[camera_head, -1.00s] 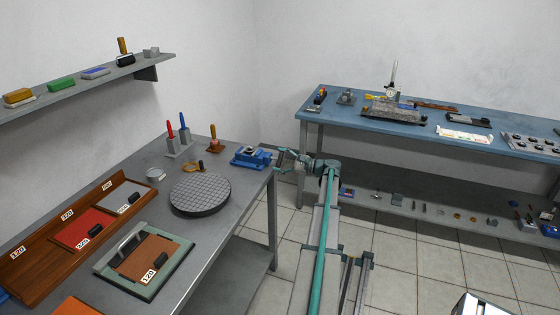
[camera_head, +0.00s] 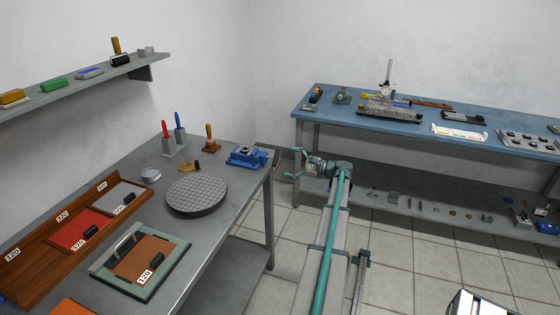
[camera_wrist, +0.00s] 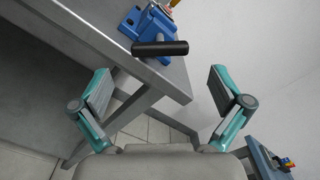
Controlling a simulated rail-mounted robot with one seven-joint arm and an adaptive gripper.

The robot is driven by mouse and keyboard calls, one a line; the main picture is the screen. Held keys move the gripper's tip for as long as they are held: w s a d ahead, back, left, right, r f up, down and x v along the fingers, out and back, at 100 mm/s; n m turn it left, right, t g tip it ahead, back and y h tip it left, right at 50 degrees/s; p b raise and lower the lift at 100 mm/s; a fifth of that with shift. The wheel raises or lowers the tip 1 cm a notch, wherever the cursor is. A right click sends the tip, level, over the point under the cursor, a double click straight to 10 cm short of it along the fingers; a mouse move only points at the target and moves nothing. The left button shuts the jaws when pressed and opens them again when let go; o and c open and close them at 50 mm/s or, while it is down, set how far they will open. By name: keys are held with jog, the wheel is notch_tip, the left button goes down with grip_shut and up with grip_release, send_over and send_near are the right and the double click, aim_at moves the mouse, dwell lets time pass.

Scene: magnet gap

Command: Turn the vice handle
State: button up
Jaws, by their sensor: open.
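The blue vice (camera_head: 246,156) sits at the right edge of the grey bench, near its far corner. In the wrist view the vice (camera_wrist: 152,24) is at the top, and its dark handle bar (camera_wrist: 160,48) lies across, sticking out past the bench edge. My gripper (camera_head: 290,164) is off the bench to the right of the vice, apart from it. In the wrist view my gripper (camera_wrist: 162,90) is open and empty, its teal-backed fingers wide apart. The handle is ahead of the fingers, above the gap between them, and not touched.
The grey bench (camera_head: 232,222) also bears a round grid-topped plate (camera_head: 196,196), sanding boards and upright tools. The bench edge and leg (camera_wrist: 160,80) show beyond the fingers. A blue table (camera_head: 340,119) stands at the back right. The floor between is open.

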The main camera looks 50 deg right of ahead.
jog(key=v, duration=0.6)
jog(key=shift+w, duration=0.1)
dwell(0.3)
